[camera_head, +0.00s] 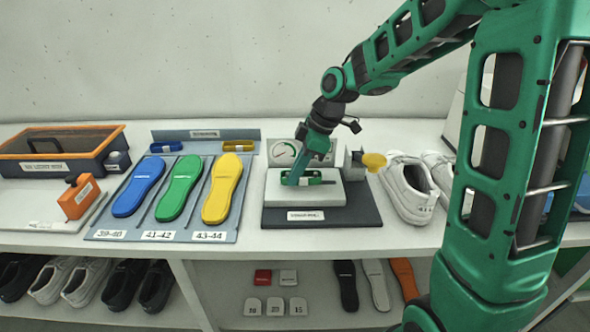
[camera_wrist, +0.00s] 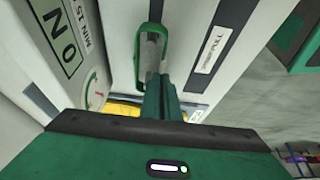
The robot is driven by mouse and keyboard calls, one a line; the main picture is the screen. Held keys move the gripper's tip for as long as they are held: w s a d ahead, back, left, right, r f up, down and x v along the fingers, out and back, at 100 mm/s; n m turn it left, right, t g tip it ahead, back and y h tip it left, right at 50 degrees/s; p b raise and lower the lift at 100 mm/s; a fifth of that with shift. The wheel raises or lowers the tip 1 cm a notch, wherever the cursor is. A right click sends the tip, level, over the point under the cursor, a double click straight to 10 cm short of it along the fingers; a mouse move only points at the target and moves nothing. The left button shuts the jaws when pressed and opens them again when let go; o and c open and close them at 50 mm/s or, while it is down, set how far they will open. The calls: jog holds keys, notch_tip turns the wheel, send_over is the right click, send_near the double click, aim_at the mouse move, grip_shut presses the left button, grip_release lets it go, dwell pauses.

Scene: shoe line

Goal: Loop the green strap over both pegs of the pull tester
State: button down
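The pull tester (camera_head: 283,215) stands mid-shelf, a dark base with a white block and a round gauge (camera_head: 284,154) behind. The green strap (camera_head: 316,180) is a narrow loop at the top of the white block. In the wrist view, the strap (camera_wrist: 138,62) extends ahead of my fingers, with a grey peg-like shape (camera_wrist: 151,52) within its outline. My gripper (camera_head: 297,172) points down at the block; in the wrist view, its fingers (camera_wrist: 161,92) are close together at the strap's near end. The fingers hide that end. I cannot tell whether the strap goes round both pegs.
A yellow knob (camera_head: 374,161) sticks out right of the tester, beside white shoes (camera_head: 410,190). On the left is a board (camera_head: 190,236) with blue, green and yellow insoles; blue (camera_head: 166,147) and yellow (camera_head: 239,146) straps lie behind them. An orange-rimmed bin (camera_head: 58,132) stands further left.

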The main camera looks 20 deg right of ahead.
jog(key=shift+f, duration=0.25)
jog(key=c, duration=1.9)
grip_release()
jog(key=shift+c, duration=0.2)
jog(key=shift+w+r, duration=0.1)
jog(key=shift+w+d, duration=0.1)
jog(key=shift+d, duration=0.05)
jog(key=shift+r, duration=0.2)
jog(key=v, duration=1)
jog(key=shift+s, duration=0.25)
